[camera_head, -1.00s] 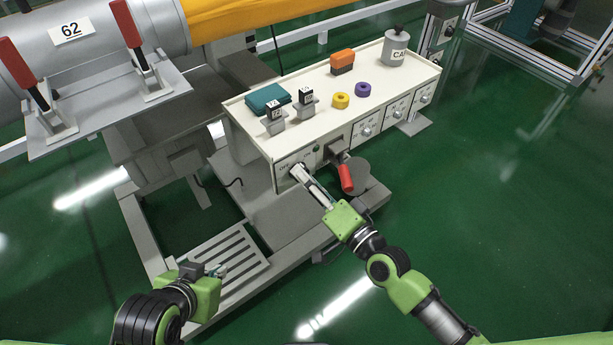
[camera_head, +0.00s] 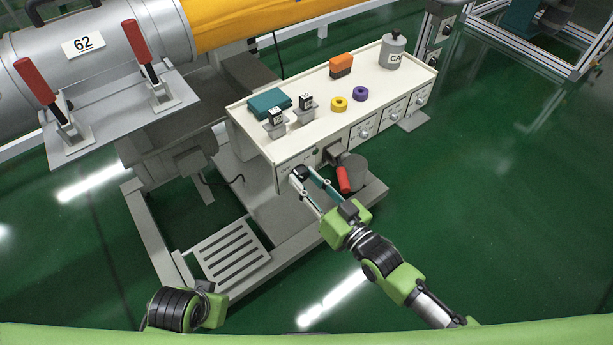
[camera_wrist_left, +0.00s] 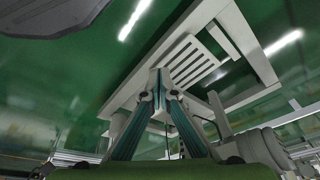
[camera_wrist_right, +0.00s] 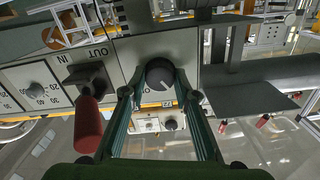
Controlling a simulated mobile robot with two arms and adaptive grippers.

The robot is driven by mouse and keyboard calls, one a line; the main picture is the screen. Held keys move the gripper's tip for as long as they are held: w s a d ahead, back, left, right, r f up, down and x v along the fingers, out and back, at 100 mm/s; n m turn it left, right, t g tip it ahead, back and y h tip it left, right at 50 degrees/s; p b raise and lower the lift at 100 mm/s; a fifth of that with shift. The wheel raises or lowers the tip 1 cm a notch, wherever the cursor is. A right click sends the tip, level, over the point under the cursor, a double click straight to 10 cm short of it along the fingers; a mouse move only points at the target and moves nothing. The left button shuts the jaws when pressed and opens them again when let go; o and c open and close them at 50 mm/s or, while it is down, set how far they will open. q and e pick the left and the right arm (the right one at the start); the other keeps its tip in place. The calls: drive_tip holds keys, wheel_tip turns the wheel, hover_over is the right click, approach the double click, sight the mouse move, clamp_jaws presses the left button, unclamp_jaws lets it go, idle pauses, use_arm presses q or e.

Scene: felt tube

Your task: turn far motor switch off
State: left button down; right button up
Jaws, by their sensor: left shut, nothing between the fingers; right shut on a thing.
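A black rotary knob (camera_head: 298,173) sits at the left end of the cream control box's front panel. In the right wrist view the knob (camera_wrist_right: 160,73) shows a pale pointer mark and lies between my fingertips. My right gripper (camera_head: 304,180) is shut on this knob, one finger on each side. The panel lettering around the knob is mostly hidden by the fingers. My left gripper (camera_head: 218,303) is low in the head view, away from the box; in the left wrist view its fingertips (camera_wrist_left: 161,88) are together and empty.
A red-handled lever (camera_head: 343,178) stands out just right of the knob. The cream box (camera_head: 320,95) carries teal, orange, yellow and purple items and a grey canister (camera_head: 392,52). More dials (camera_head: 364,130) line the panel. Red-handled clamps (camera_head: 140,42) stand upper left.

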use_arm(q)
drive_tip(key=shift+f, duration=1.2)
use_arm(e)
drive_tip(key=shift+n, duration=0.5)
drive_tip(key=o, duration=1.1)
